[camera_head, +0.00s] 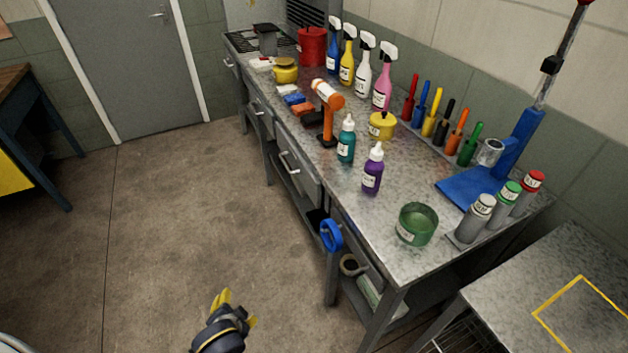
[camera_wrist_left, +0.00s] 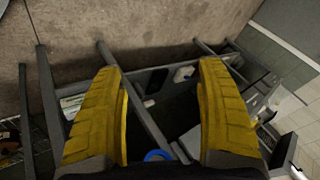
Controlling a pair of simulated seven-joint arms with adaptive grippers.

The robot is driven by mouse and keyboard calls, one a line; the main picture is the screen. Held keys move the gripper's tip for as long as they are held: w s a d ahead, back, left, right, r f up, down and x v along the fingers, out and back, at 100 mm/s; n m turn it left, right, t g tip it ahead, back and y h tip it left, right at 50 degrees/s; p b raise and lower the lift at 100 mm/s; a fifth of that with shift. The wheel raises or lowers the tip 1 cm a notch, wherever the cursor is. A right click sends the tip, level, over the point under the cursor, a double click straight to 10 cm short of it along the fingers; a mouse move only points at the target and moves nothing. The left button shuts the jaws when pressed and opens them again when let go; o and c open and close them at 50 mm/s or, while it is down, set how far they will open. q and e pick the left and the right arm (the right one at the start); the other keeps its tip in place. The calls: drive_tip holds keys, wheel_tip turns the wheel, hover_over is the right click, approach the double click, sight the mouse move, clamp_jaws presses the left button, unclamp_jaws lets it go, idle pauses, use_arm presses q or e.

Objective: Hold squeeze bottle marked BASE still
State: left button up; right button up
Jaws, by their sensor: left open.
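Two squeeze bottles with white nozzle caps stand upright on the metal workbench (camera_head: 300,165) in the head view: a teal squeeze bottle (camera_head: 346,143) and a purple squeeze bottle (camera_head: 373,172) nearer to me. Their labels are too small to read, so I cannot tell which is marked BASE. My left gripper (camera_head: 238,306) is low at the bottom of the head view, left of the bench and well apart from both bottles. Its yellow fingers are spread with nothing between them, as the left wrist view (camera_wrist_left: 160,75) also shows. My right gripper is not in view.
Several spray bottles (camera_head: 363,70) and spray cans (camera_head: 475,220) stand along the bench. A blue ring (camera_head: 331,236) hangs at its front edge.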

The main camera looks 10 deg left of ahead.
use_arm(q)
drive_tip(key=w+d+r+t+h, duration=0.1)
drive_tip(key=w+d+r+t, duration=0.1)
drive_tip(key=w+r, duration=0.55)
drive_tip(key=n+t+h, duration=0.1)
drive_tip(key=t+h, duration=0.2)
drive_tip(key=h, duration=0.5)
approach(342, 145)
drive_tip(key=x, duration=1.2)
drive_tip(key=shift+w+d+f, duration=0.15)
drive_tip(key=shift+d, duration=0.1)
drive_tip(key=c, duration=1.4)
